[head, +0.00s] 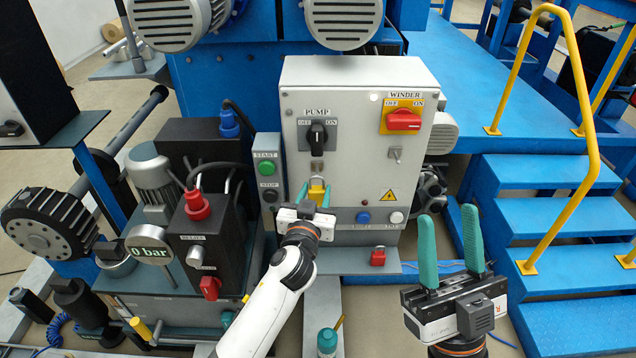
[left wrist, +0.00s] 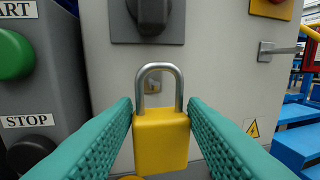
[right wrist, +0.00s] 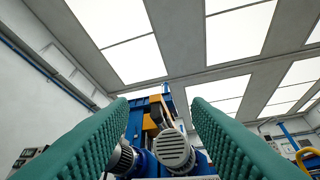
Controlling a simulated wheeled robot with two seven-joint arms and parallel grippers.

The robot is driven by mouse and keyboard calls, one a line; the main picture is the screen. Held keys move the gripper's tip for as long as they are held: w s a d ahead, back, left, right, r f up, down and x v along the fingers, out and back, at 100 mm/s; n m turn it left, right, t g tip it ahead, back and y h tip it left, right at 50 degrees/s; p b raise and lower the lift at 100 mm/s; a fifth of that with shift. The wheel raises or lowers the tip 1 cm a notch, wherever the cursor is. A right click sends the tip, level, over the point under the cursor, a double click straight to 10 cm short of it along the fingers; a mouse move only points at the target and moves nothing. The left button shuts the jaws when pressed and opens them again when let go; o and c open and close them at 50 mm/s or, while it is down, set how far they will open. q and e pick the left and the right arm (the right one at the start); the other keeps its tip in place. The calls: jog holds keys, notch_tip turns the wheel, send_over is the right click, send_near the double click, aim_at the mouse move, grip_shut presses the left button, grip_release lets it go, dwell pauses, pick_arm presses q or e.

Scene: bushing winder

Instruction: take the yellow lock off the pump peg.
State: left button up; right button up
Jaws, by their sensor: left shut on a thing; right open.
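The yellow lock (head: 317,189) has a yellow body and a grey metal shackle. My left gripper (head: 312,196) is shut on its body in front of the grey panel. In the left wrist view the lock (left wrist: 161,140) stands upright between the two teal fingers, shackle up. The small pump peg plate (left wrist: 153,87) shows through the shackle loop, below the black PUMP switch (head: 317,133). I cannot tell whether the shackle is around the peg or in front of it. My right gripper (head: 447,275) is open and empty at the lower right, fingers pointing up.
A red lock (head: 378,256) sits on the ledge (head: 350,262) under the panel. The START/STOP box (head: 267,170) stands just left of the panel. The WINDER switch (head: 403,121) is at upper right. Blue steps (head: 545,205) with a yellow rail lie at right.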

pick_arm(q)
jog(key=shift+s, duration=1.35)
jog(key=shift+c, duration=0.7)
pick_arm(e)
jog(key=shift+w+a+f+g, duration=0.1)
jog(key=shift+w+f+g, duration=0.35)
jog(key=shift+w+g, duration=0.25)
